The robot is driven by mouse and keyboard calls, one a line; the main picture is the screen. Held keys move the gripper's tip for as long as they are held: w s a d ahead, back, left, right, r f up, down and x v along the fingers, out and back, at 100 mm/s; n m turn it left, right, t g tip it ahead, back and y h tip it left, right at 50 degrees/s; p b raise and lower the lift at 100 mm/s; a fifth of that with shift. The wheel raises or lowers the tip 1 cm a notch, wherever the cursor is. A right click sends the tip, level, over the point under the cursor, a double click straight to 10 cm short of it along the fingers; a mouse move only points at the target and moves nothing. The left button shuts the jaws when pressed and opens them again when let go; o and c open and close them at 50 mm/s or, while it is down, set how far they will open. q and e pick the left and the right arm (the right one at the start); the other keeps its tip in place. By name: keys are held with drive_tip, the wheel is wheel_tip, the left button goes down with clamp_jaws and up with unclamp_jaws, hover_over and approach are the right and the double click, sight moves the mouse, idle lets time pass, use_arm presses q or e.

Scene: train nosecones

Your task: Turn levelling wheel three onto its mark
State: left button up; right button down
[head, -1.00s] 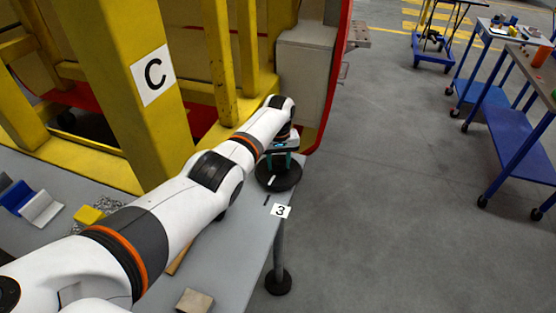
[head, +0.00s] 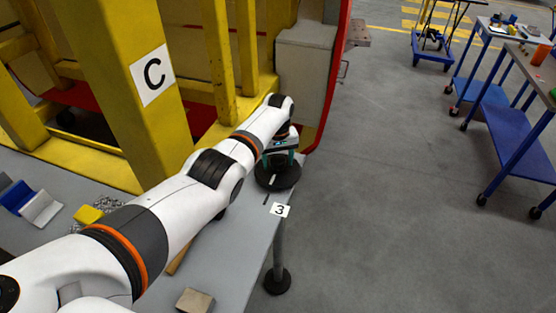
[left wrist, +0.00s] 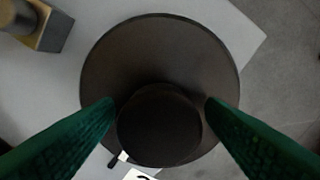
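Levelling wheel three is a dark round disc (head: 283,183) with a raised hub at the front corner of the grey table. In the left wrist view, the wheel (left wrist: 160,50) and its round hub (left wrist: 160,127) fill the middle. A white line (left wrist: 123,157) at the wheel's rim lies close to a short black mark (left wrist: 113,163) on the table. The black mark (head: 266,199) also shows in the head view. My left gripper (left wrist: 160,103) is open above the wheel, its green fingers on either side of the hub with narrow gaps. My right gripper is out of view.
A card "3" (head: 280,210) is at the table edge. A block (head: 195,301) lies on the table. Blue trolleys (head: 510,135) stand at the right; the grey floor between is clear.

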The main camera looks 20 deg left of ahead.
sight(278, 159)
use_arm(q)
drive_tip(key=shift+r, duration=0.2)
wheel_tip(278, 159, up, 12)
drive_tip(key=b, duration=0.1)
drive_tip(key=shift+f, duration=0.25)
idle(0.4)
